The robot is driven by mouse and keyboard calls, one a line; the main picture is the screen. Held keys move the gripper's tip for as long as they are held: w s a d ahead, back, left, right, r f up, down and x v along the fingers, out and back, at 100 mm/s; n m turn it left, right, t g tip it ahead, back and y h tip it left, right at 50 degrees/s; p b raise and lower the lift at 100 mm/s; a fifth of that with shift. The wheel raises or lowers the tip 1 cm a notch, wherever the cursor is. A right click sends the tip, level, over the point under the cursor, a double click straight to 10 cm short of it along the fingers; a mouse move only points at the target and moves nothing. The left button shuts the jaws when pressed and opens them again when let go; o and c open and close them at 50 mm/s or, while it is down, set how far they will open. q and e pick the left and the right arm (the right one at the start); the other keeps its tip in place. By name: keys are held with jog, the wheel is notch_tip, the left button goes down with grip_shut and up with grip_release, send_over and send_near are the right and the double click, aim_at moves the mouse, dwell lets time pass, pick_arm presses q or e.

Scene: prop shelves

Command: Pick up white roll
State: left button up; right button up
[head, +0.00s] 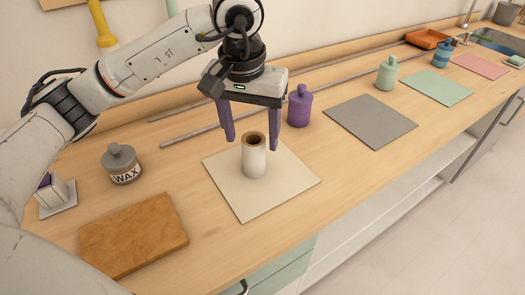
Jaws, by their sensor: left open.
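The white roll (255,162) stands upright on a cream square mat (243,204) in the middle of the head view. Its top shows a brown hollow core. My left gripper (249,145) comes in from above, pointing down, with its two purple fingers spread wide. One finger is to the left of the roll's top and the other to the right, with gaps visible on both sides. The gripper is open and holds nothing. My right gripper is not in view.
A grey wax jar (121,164) and a brown board (134,234) are to the left. A purple bottle (299,106) stands behind right. A grey mat (370,121) lies bare to the right. Green and blue bottles stand farther off. A long rail runs behind the roll.

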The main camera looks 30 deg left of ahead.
pick_arm(q)
jog(key=f, duration=0.2)
jog(key=w+f, duration=0.1)
jog(key=f, duration=0.3)
jog(key=shift+w+f+p, duration=0.2)
jog(key=shift+w+p, duration=0.05)
jog(key=shift+p, duration=0.15)
jog(key=shift+c, duration=0.2)
jog(key=c, duration=1.1)
